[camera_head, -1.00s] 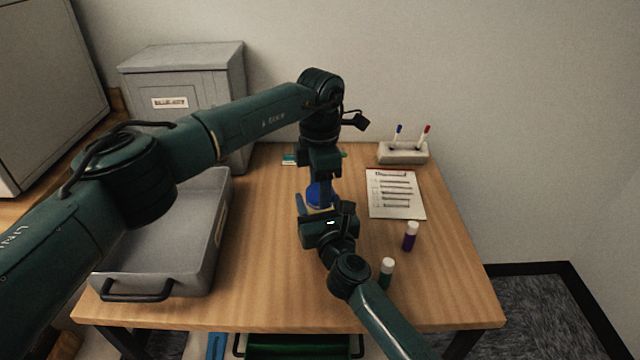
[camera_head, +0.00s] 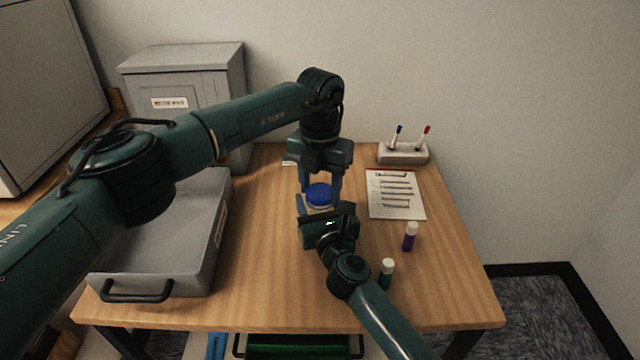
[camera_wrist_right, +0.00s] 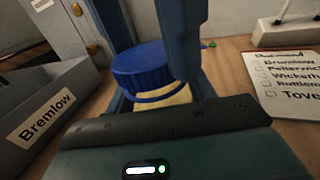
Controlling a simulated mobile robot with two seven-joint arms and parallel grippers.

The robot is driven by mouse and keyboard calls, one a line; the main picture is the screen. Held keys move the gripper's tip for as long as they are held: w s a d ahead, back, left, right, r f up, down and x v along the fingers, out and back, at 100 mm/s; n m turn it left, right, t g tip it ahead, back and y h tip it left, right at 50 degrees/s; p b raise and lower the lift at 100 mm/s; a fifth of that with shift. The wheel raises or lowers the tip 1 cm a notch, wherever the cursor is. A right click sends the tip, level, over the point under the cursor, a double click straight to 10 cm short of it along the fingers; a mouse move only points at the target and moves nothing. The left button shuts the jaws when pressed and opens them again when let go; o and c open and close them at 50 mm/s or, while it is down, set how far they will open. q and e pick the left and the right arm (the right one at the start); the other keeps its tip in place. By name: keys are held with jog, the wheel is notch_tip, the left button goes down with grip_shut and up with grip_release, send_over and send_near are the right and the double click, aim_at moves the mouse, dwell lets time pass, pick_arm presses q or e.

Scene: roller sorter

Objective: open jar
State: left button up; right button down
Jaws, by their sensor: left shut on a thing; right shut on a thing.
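The jar (camera_wrist_right: 165,100) has a cream body and a blue lid (camera_head: 319,191). It stands upright near the middle of the wooden table, and the lid sits on top of it. My left gripper (camera_head: 320,188) comes down from above, its two fingers shut on the lid from either side. Those fingers also rise beside the lid in the right wrist view. My right gripper (camera_head: 322,210) reaches in from the front and is shut on the jar body, low down. Most of the body is hidden behind the right gripper.
A grey tray (camera_head: 208,240) with a black handle stands on the left, before a grey labelled box (camera_head: 200,75). On the right are a printed list (camera_head: 396,200), a pen holder (camera_head: 403,155), a purple vial (camera_head: 410,237) and a green vial (camera_head: 386,275). The front table centre is clear.

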aim_at(320, 191)
pick_arm(q)
jog(key=shift+r, duration=0.15)
jog(key=shift+r, duration=0.95)
jog(key=shift+r, duration=2)
pick_arm(e)
jog(key=shift+c, duration=2.2)
grip_release()
jog(key=shift+s, duration=0.1)
